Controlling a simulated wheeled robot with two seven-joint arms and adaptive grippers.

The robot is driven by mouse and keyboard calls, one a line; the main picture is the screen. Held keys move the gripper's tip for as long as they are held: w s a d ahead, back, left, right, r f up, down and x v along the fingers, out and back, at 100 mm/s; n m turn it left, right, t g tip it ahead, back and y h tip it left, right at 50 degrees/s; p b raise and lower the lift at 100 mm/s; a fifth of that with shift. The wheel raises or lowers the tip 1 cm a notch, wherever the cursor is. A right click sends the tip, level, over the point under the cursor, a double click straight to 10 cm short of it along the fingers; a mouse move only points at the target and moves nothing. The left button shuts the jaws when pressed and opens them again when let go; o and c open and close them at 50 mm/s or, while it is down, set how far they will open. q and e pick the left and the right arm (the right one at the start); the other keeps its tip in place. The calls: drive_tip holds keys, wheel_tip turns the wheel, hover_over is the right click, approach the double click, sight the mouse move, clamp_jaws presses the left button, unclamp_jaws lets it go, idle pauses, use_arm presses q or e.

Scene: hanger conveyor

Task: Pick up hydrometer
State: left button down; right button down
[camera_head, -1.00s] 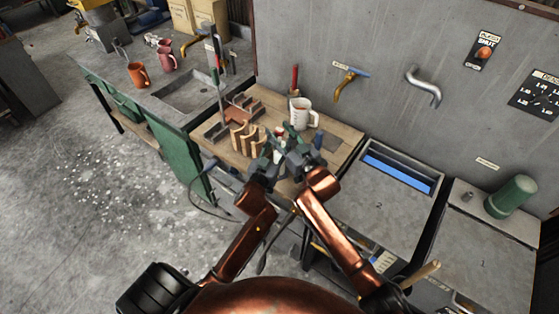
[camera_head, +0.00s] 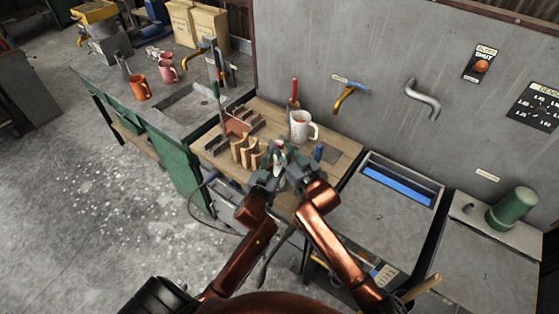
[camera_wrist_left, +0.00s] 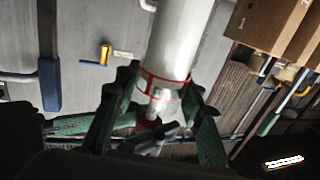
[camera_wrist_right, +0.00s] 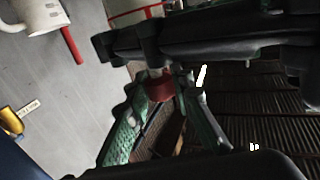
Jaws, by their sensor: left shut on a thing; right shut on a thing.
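A pale cylinder with red rings at its end, seemingly the hydrometer (camera_wrist_left: 178,45), runs between the fingers of my left gripper (camera_wrist_left: 155,100) in the left wrist view. A narrow clear part and a red part show below the rings. In the right wrist view, the red part (camera_wrist_right: 160,86) lies between the fingers of my right gripper (camera_wrist_right: 158,95), and the ringed pale end (camera_wrist_right: 132,12) is at the top. In the head view, my left gripper (camera_head: 272,165) and right gripper (camera_head: 291,163) are close together over the wooden bench; their fingers mostly hide the piece.
A white mug (camera_head: 301,125) stands just behind the grippers on the bench (camera_head: 340,150). A wooden rack (camera_head: 246,153) is to their left and a blue item (camera_head: 318,153) to their right. A sink cabinet (camera_head: 390,215) adjoins on the right.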

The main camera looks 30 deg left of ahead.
wheel_tip(320, 180, up, 18)
idle(0.4)
use_arm(q)
drive_tip(key=c, duration=1.2)
unclamp_jaws()
drive_tip(key=shift+s, duration=0.1)
drive_tip(key=s, duration=0.3)
drive_tip(key=s+d, duration=0.1)
drive_tip(key=s, duration=0.3)
drive_tip(key=s+d, duration=0.1)
drive_tip(key=s, duration=0.3)
drive_tip(key=shift+s, duration=0.25)
drive_tip(key=shift+d+f, duration=0.1)
use_arm(e)
drive_tip(key=shift+f, duration=0.1)
